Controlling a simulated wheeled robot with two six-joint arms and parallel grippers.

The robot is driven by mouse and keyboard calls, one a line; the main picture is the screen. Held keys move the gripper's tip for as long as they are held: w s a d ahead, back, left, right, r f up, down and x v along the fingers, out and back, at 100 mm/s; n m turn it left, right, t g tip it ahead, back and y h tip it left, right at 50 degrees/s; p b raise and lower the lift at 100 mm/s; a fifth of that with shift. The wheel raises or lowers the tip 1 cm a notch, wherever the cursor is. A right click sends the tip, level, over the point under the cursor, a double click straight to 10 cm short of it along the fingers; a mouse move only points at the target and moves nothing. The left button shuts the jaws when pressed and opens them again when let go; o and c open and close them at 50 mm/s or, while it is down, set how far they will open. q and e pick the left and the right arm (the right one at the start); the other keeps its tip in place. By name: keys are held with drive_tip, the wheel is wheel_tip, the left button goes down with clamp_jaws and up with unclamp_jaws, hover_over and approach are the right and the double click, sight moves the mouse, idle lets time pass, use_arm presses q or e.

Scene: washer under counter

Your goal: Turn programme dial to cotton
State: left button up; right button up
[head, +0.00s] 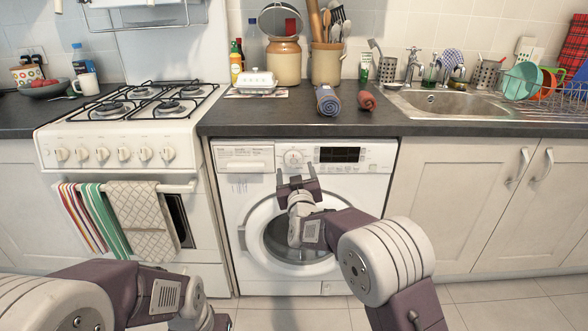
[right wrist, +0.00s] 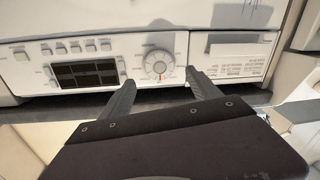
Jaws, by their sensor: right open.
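The programme dial (head: 293,158) is a round white knob on the front panel of the white washing machine (head: 232,190), left of the dark display (head: 340,155). In the right wrist view, which is upside down, the dial (right wrist: 158,64) has a red mark at its lower edge and small printing around it, too small to read. My right gripper (head: 296,170) is open and empty just in front of the panel. Its fingers (right wrist: 159,76) stand to either side of the dial, apart from it as far as I can tell. My left arm shows at the lower left; its fingers are out of view.
The dark countertop (head: 270,118) overhangs the panel. A detergent drawer (head: 245,160) lies left of the dial. A stove (head: 130,130) with hanging towels stands at the left, cabinets (head: 465,200) at the right. A rolled blue towel (head: 327,100) lies on the counter above.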

sight(294, 161)
drive_tip(key=w, duration=0.5)
drive_tip(key=shift+a+b, duration=0.2)
drive_tip(key=shift+b, duration=0.15)
drive_tip(key=c, duration=1.4)
drive_tip(key=shift+o, duration=0.2)
drive_tip(key=shift+f, duration=0.1)
drive_tip(key=m+b, duration=0.2)
drive_tip(key=m, duration=0.1)
drive_tip(key=shift+f+m, duration=0.1)
drive_tip(key=shift+m, duration=0.3)
drive_tip(key=shift+m+t+b, duration=0.3)
drive_tip(key=shift+m+b, duration=0.65)
drive_tip(key=shift+m, duration=1.05)
drive_tip(key=o, duration=1.4)
drive_tip(key=shift+c, duration=0.2)
